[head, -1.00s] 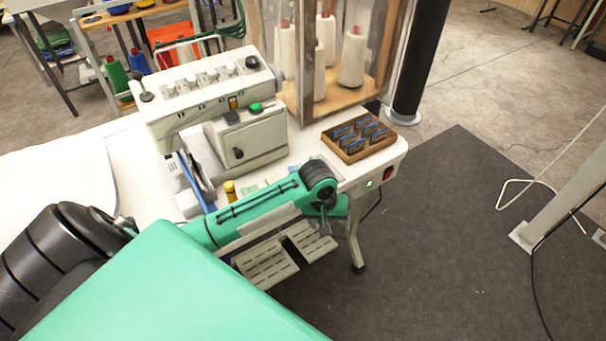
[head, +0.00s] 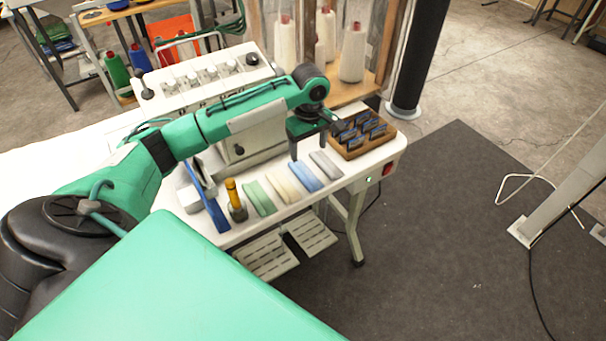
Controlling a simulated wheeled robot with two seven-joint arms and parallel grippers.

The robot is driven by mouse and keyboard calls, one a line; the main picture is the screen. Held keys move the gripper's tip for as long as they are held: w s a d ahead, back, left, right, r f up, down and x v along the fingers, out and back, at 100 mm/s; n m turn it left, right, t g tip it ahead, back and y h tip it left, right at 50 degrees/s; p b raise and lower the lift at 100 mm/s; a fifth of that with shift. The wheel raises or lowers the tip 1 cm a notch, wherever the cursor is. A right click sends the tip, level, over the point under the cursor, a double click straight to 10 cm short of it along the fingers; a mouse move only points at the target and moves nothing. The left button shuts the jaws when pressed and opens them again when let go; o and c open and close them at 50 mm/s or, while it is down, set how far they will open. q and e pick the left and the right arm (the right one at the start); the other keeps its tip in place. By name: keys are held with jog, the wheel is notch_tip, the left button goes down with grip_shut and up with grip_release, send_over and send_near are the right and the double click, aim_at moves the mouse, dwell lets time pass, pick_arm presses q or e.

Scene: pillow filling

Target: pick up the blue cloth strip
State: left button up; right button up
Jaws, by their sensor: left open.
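The blue cloth strip (head: 307,177) lies flat on the white sewing table in the head view, in a row between a cream strip (head: 284,187) on its left and a grey strip (head: 326,165) on its right. A green strip (head: 259,197) lies at the left end of the row. My left gripper (head: 308,152) points down above the far end of the blue strip. Its fingers are apart, with nothing between them. Whether a fingertip touches the table is unclear. My right gripper is out of view.
The sewing machine (head: 252,140) stands behind my left forearm. A wooden box (head: 376,145) of blue packets sits right of the gripper. Thread cones (head: 352,55) stand behind.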

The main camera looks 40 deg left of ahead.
pick_arm(q)
send_over(309, 180)
jog(key=f, duration=0.3)
jog(key=f+p, duration=0.1)
jog(key=f, duration=0.1)
jog(key=shift+w+a+f, duration=0.15)
jog(key=shift+w+a, duration=0.05)
jog(key=shift+a, duration=0.1)
jog(key=shift+d+f+p, duration=0.15)
jog(key=shift+f+p, duration=0.2)
jog(key=shift+f, duration=0.15)
notch_tip(309, 180, down, 4)
jog(key=shift+s+d+r+p, duration=0.15)
jog(key=shift+r+p, duration=0.1)
jog(key=shift+p, duration=0.55)
jog(key=shift+f, duration=0.5)
jog(key=c, duration=1)
jog(key=shift+c, duration=0.2)
